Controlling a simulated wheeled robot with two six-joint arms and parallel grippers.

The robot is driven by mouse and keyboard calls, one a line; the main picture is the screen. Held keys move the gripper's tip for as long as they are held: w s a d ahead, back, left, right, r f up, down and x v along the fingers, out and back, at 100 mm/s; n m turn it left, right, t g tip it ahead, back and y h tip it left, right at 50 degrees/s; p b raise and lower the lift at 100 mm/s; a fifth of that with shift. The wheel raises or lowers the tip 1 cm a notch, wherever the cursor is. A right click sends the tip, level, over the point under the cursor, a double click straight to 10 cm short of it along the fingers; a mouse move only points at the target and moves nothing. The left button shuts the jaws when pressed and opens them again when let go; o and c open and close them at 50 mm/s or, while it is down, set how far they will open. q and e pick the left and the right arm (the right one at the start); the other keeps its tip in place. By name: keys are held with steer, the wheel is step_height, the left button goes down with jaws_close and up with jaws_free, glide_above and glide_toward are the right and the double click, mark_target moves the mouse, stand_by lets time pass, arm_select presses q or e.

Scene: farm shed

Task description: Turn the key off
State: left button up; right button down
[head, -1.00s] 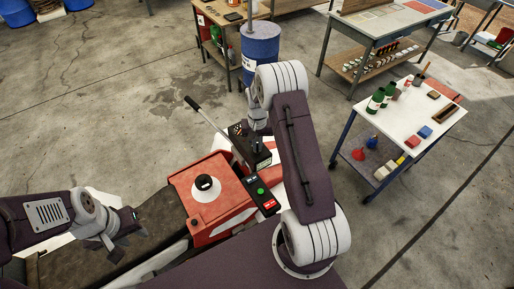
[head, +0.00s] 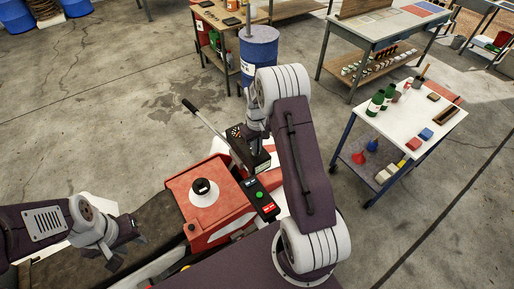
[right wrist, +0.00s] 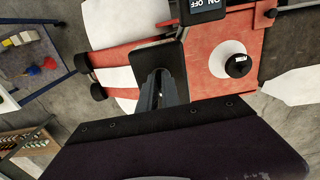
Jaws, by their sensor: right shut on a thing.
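The key itself is not visible; the fingers of my right gripper hide the spot where they meet the black panel. My right gripper (right wrist: 160,95) is shut, its fingertips at the black panel (right wrist: 146,57) on the red machine. In the head view the black panel (head: 261,161) is partly covered by my right arm. A small black switch box (head: 261,199) with a green and a red button is beside it; its ON OFF label (right wrist: 207,6) shows in the right wrist view. My left gripper (head: 122,246) looks open and empty, left of the machine.
The machine has a red tank (head: 219,222) with a black cap (head: 201,187) and a long lever (head: 205,120). A white-topped cart (head: 409,135) with bottles is on the right. A blue barrel (head: 259,52) and workbenches stand behind. Concrete floor is clear on the left.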

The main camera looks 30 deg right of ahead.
steer(key=shift+w+r, duration=0.1)
steer(key=shift+w, duration=0.1)
